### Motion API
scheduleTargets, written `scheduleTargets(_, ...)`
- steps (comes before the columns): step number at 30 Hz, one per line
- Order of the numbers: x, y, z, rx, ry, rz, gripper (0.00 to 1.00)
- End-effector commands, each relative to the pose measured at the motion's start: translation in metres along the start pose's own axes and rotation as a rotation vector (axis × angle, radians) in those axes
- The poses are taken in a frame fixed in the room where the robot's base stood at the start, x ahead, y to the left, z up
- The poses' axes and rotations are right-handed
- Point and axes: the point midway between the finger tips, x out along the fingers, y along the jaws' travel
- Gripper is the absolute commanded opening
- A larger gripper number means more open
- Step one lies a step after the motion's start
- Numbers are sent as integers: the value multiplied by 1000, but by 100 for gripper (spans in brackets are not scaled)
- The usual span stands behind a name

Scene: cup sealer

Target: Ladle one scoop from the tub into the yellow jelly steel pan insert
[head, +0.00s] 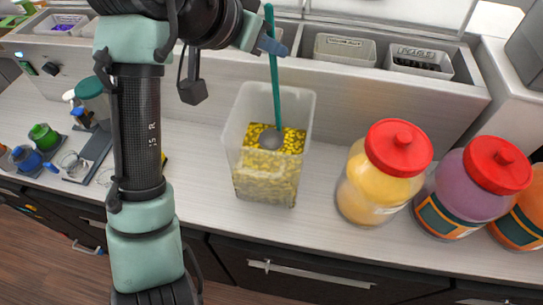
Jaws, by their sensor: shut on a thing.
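A clear tub (245,180) stands on the counter at the picture's middle, partly filled with yellow jelly pieces (291,141). A ladle (275,92) with a long teal handle stands nearly upright in it. Its dark bowl (271,139) is inside the tub at the surface of the yellow pieces; I cannot tell whether it holds any. My gripper (268,42) is shut on the upper part of the ladle handle, above the tub. I cannot make out a steel pan insert of yellow jelly; my arm hides part of the back rail.
White bins (344,50) sit in the recessed rail behind the tub. Large red-lidded jars (384,178) stand to the right, the nearest holding yellow contents. Bottles and a dark stand (95,145) are at the left. Bare counter (325,150) shows between tub and jars.

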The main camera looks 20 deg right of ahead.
Motion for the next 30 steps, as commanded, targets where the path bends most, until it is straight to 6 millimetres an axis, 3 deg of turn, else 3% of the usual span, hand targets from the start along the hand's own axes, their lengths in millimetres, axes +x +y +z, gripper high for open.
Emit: scheduleTargets(30,47,0,54,1,0,0,0)
